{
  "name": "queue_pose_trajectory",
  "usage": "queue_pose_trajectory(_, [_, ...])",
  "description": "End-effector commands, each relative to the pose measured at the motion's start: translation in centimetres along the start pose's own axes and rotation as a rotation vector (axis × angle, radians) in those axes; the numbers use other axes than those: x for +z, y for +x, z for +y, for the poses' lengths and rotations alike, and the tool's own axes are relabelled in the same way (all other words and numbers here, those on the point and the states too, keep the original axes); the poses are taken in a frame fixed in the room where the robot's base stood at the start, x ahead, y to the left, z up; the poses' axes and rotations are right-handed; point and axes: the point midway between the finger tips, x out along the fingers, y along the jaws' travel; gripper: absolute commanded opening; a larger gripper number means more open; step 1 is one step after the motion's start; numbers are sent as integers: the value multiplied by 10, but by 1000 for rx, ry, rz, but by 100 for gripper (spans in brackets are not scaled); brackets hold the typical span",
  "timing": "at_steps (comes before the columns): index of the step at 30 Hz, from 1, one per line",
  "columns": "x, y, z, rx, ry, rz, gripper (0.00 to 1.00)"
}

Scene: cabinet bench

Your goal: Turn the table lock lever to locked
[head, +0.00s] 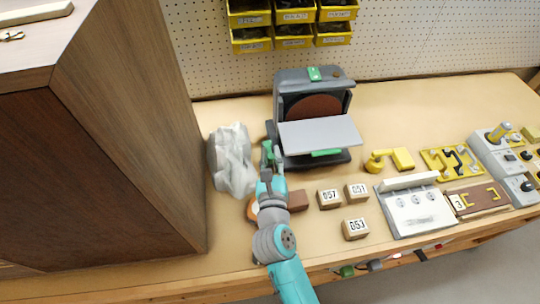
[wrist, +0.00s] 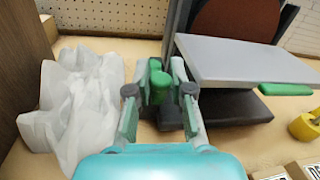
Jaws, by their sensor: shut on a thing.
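A disc sander (head: 292,77) with a reddish-brown disc stands at the back of the bench. Its grey table (head: 320,132) sits in front of the disc and also shows in the wrist view (wrist: 235,62). The green table lock lever (wrist: 158,86) is at the left side of the sander. My gripper (head: 271,155) reaches it from the front, and its fingers (wrist: 160,103) are shut on the lever, one on each side. The lever's lower end and any lock marking are hidden.
A crumpled whitish bag (head: 232,160) stands close left of my gripper, beside a tall brown cabinet (head: 130,120). Numbered wooden blocks (head: 329,198), a yellow part (head: 378,161) and a white panel (head: 417,212) lie to the right. Bench space behind the yellow part is clear.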

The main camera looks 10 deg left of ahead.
Motion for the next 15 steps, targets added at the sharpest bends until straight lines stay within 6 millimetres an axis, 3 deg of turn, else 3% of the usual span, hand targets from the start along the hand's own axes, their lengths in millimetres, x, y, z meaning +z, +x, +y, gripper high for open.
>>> queue_pose_trajectory(4, [-1,0,0,-1,-2,1,0])
queue_pose_trajectory(5, [-1,0,0,-1,-2,1,24])
queue_pose_trajectory(8, [0,0,0,-1,-1,1,47])
queue_pose_trajectory(15, [0,0,0,-2,-1,0,47])
